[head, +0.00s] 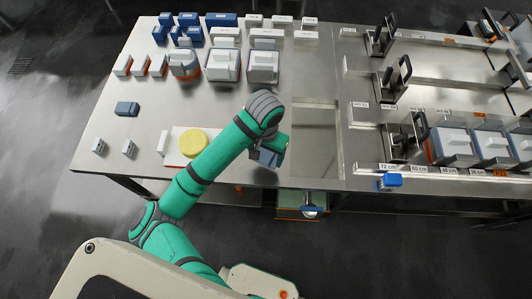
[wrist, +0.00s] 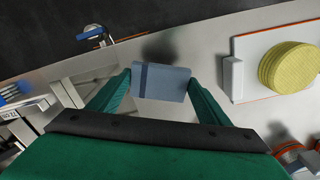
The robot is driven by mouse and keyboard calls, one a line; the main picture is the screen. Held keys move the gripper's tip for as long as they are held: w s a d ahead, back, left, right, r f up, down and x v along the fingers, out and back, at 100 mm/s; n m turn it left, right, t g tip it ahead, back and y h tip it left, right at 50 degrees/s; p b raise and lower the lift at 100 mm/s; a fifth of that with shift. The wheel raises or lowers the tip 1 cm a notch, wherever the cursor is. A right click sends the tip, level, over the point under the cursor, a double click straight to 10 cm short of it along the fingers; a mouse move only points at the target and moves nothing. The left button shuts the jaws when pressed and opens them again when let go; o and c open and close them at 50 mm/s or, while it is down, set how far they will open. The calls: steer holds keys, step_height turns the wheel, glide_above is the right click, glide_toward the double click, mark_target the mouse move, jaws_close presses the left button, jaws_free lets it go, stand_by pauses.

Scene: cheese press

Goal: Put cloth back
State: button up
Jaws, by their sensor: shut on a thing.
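A blue-grey folded cloth (wrist: 160,84) with a darker stripe sits between the two green fingers of my gripper (wrist: 158,90) in the wrist view. My gripper (head: 268,157) is shut on it and holds it near the table's front edge, left of the recessed basin (head: 318,150). In the head view the cloth (head: 264,158) is partly hidden by my arm. I cannot tell whether it touches the steel table (head: 225,160).
A yellow cheese (head: 193,142) lies on a white board (head: 173,158) left of my arm, beside a white block (head: 163,142). Several moulds (head: 222,66) stand behind. Presses (head: 395,80) stand right.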

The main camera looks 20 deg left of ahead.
mark_target(266, 154)
steer(key=w+f, duration=0.2)
steer(key=w+a+f, duration=0.1)
steer(key=f, duration=0.2)
steer(key=shift+w+a, duration=0.15)
steer(key=shift+w, duration=0.25)
steer(key=shift+f, duration=1.45)
steer(key=shift+f, duration=0.1)
steer(key=o, duration=1)
step_height(266, 154, up, 12)
steer(key=shift+r, duration=0.15)
